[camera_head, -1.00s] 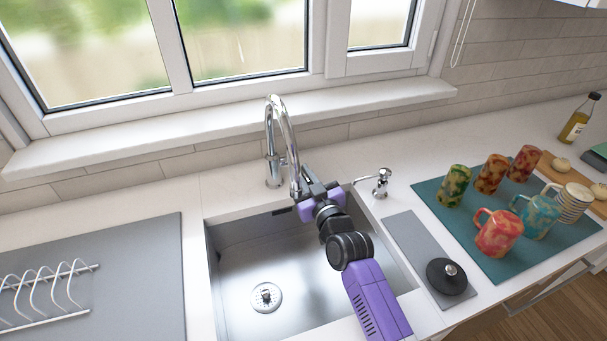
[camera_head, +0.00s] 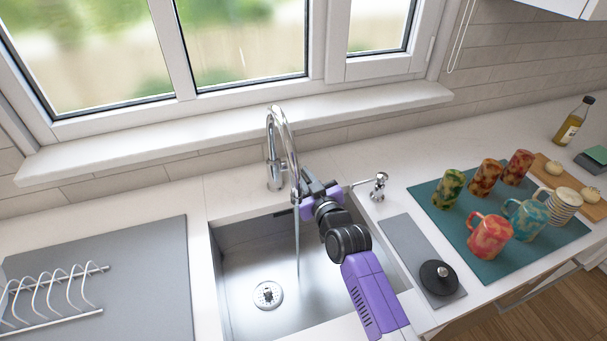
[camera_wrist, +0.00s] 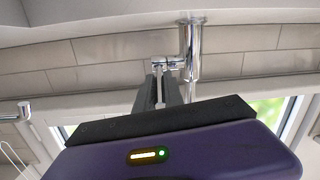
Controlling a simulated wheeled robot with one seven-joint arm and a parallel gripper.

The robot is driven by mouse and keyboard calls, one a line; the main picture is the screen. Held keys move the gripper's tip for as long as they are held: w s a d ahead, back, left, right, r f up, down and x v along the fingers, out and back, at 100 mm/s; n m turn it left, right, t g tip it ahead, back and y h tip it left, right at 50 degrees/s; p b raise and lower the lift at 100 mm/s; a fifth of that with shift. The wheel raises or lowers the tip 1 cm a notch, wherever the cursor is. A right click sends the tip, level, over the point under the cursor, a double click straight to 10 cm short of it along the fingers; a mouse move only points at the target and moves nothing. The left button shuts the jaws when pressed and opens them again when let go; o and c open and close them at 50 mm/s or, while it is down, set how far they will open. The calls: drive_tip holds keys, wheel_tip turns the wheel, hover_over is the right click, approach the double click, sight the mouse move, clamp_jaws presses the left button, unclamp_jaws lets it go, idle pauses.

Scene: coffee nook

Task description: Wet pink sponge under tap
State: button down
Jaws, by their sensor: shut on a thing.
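The chrome tap (camera_head: 274,160) stands behind the sink (camera_head: 225,300), and a thin stream of water (camera_head: 298,240) falls from its spout into the basin. My gripper (camera_head: 308,182) is beside the tap, just right of the spout. In the wrist view my gripper (camera_wrist: 163,85) is shut on the tap's side lever (camera_wrist: 165,63), which sticks out from the tap body (camera_wrist: 192,45). Its fingers hide part of the lever. I see no pink sponge in either current view.
A soap dispenser (camera_head: 378,187) stands right of my gripper. A grey mat (camera_head: 405,240) with a round black lid (camera_head: 439,277) lies right of the sink. Several mugs stand on a teal mat (camera_head: 490,265). A wire rack (camera_head: 55,290) is at the left.

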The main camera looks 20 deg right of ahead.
drive_tip(key=c, duration=1.5)
unclamp_jaws()
drive_tip(key=shift+o, duration=0.2)
drive_tip(key=s+b, duration=0.1)
drive_tip(key=s, duration=0.6)
drive_tip(key=shift+s+d+r+b, duration=0.2)
drive_tip(key=shift+s+r+b, duration=0.1)
drive_tip(key=shift+s+r, duration=0.1)
